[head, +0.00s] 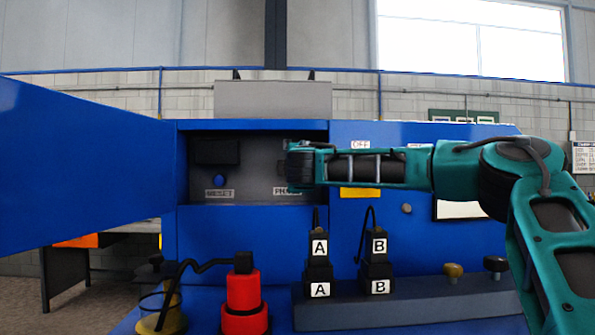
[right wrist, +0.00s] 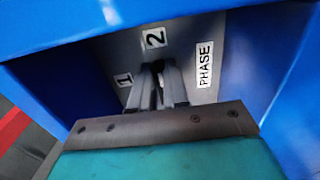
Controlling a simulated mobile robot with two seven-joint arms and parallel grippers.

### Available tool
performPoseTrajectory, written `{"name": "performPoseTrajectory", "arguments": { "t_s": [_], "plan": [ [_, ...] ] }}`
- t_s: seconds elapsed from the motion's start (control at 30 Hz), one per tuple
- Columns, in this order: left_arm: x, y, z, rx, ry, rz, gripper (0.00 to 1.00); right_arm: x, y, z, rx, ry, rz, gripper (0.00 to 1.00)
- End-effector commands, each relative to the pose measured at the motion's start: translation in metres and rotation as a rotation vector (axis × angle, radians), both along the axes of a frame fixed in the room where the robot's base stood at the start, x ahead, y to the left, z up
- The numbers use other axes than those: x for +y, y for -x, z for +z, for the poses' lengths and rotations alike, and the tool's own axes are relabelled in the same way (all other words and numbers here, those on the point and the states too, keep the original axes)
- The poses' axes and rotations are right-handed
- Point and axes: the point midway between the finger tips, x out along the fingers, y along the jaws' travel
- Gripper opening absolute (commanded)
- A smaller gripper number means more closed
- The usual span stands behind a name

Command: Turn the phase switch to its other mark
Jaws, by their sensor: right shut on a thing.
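My right gripper (head: 300,165) reaches into the open recess of the blue cabinet from the right. In the right wrist view the right gripper (right wrist: 159,90) has its fingers close together, shut on the phase switch, which is mostly hidden between them. Above the fingers are a mark "2" (right wrist: 155,38) and, to the left, a mark "1" (right wrist: 123,80). The PHASE label (right wrist: 204,63) is to their right; in the head view the arm partly covers the PHASE label (head: 287,191). Which mark the switch points at I cannot tell. My left gripper is not in view.
A blue door (head: 80,165) stands open on the left. The recess also holds a blue button (head: 219,180) and a dark box (head: 216,152). Below stand a red-and-black device (head: 243,290), blocks marked A (head: 319,247) and B (head: 379,247), and a grey ledge (head: 420,308).

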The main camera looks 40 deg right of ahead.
Motion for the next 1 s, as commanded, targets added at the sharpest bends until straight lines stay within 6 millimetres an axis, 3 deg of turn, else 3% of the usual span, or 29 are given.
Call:
{"name": "performPoseTrajectory", "arguments": {
  "t_s": [0.43,0.47,0.7,1.0],
  "plan": [
    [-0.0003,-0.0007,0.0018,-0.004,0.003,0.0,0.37,0.0002,-0.0001,-0.0004,-0.008,-0.011,0.0,0.0],
    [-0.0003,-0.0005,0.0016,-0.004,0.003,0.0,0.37,0.0002,-0.0001,-0.0004,-0.008,-0.011,0.0,0.16],
    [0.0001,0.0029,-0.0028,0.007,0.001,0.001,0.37,0.0002,-0.0001,-0.0003,-0.007,-0.01,0.0,0.39],
    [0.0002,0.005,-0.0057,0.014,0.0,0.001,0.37,0.0011,0.0012,-0.0001,-0.007,-0.008,0.0,0.4]
  ]
}}
